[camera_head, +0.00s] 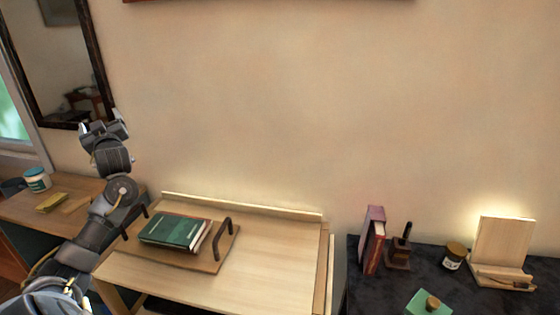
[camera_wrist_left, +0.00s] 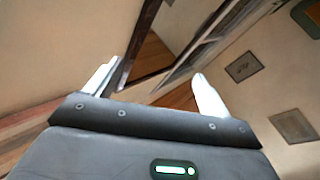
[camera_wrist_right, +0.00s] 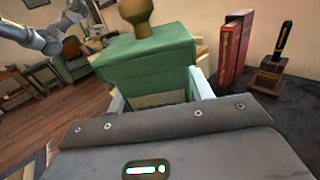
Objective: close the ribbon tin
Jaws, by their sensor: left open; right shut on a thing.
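The green ribbon tin (camera_head: 428,303) shows at the lower edge of the head view, on the dark tabletop, with a brass-brown knob (camera_head: 432,303) on top. In the right wrist view the tin (camera_wrist_right: 150,52) is close up, its knob (camera_wrist_right: 137,14) upright. A seam runs between its upper and lower parts; I cannot tell whether the lid is fully seated. My right gripper (camera_wrist_right: 158,95) is shut on the tin's near part, one finger at each side. My left gripper (camera_head: 105,128) is open and empty, raised near the wall mirror; its spread fingers (camera_wrist_left: 155,85) show in its wrist view.
Red books (camera_head: 373,240), a dark stamp-like block (camera_head: 400,247), a small jar (camera_head: 454,256) and a wooden stand (camera_head: 502,250) stand at the back of the dark tabletop (camera_head: 400,285). A tray (camera_head: 215,262) with green books rests on the light desk, largely bare at right.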

